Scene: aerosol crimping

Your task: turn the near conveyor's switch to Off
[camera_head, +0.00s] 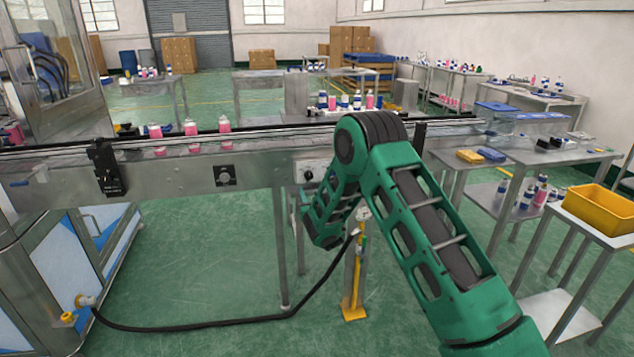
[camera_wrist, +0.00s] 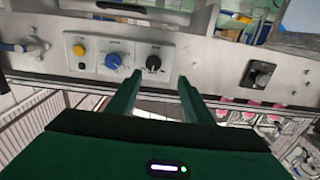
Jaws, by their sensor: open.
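The near conveyor (camera_head: 130,180) runs across the head view with a steel side rail. A black square plate with a round rotary switch (camera_head: 225,176) is on that rail; a like black switch (camera_wrist: 258,74) shows at the right in the wrist view. A light control panel in the wrist view carries a yellow button (camera_wrist: 79,50), a blue knob (camera_wrist: 113,61) and a black knob (camera_wrist: 153,62). My gripper (camera_wrist: 158,82) is open and empty, its fingertips just below the black knob in the picture. Contact and switch settings cannot be told. My arm hides the gripper in the head view.
Several pink bottles (camera_head: 190,127) stand on the conveyor. A black bracket (camera_head: 106,168) sits on the rail at left. A black hose (camera_head: 200,325) lies on the floor. A yellow bin (camera_head: 600,208) stands on a table at right. The floor before the conveyor is mostly clear.

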